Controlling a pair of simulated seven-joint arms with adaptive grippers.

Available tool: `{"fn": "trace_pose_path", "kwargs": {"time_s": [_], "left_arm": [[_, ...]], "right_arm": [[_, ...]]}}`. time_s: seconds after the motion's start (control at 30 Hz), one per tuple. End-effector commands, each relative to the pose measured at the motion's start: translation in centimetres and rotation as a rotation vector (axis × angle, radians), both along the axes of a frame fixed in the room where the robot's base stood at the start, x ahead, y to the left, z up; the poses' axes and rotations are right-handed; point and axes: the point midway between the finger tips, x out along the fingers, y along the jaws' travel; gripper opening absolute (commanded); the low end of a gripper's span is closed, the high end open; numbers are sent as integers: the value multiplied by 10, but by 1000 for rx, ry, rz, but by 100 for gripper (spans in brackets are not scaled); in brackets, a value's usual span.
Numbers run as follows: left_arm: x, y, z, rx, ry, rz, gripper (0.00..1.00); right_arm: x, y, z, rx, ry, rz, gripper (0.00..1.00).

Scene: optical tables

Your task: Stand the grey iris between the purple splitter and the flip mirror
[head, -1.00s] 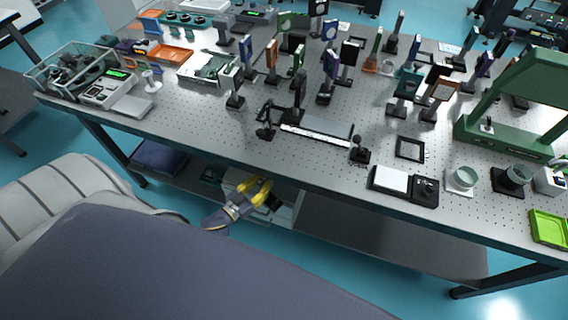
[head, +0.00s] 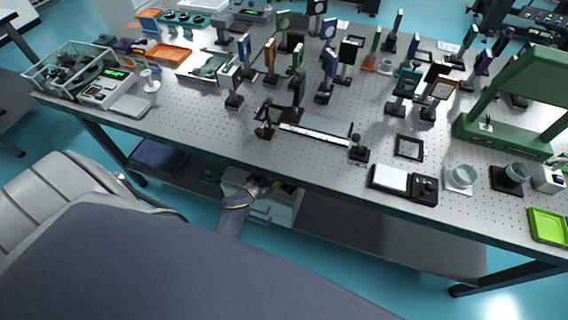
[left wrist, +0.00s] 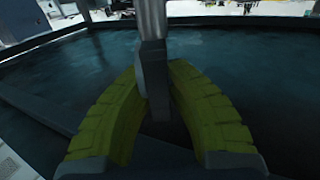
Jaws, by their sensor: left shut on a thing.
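My left gripper (head: 268,184) is low in front of the table, beside a white drawer unit under the tabletop. In the left wrist view its yellow fingers (left wrist: 158,85) are shut on a grey post (left wrist: 153,50) with a dark lower part; the top of this thing is out of frame, so I cannot tell for certain that it is the iris. In the head view the held thing is mostly hidden. I cannot tell which upright mount is the flip mirror. My right gripper is not in view.
Several post-mounted optics crowd the table's middle and back. A rail (head: 315,136) lies near the front edge, with a black square frame (head: 409,147) to its right. A green frame stand (head: 500,138) is at right. The white drawer unit (head: 284,208) is below the tabletop.

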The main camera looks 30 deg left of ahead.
Motion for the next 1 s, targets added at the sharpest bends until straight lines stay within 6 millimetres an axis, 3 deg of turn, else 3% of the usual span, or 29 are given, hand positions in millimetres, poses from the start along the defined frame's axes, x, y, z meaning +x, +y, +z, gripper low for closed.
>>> {"fn": "trace_pose_path", "kwargs": {"time_s": [0.17,0.73,0.77,0.8,0.9,1.0], "left_arm": [[15,-4,2,-2,-4,0,0],[14,-3,-7,-2,-2,-1,0],[14,-3,-9,-2,0,0,17],[14,-4,-8,-2,0,0,21],[14,-3,-8,-2,0,0,33],[14,-3,-8,-2,0,0,34]], "right_arm": [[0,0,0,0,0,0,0],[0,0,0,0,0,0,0],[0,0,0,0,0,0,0],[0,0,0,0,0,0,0],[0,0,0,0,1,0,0],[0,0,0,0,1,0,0]]}}
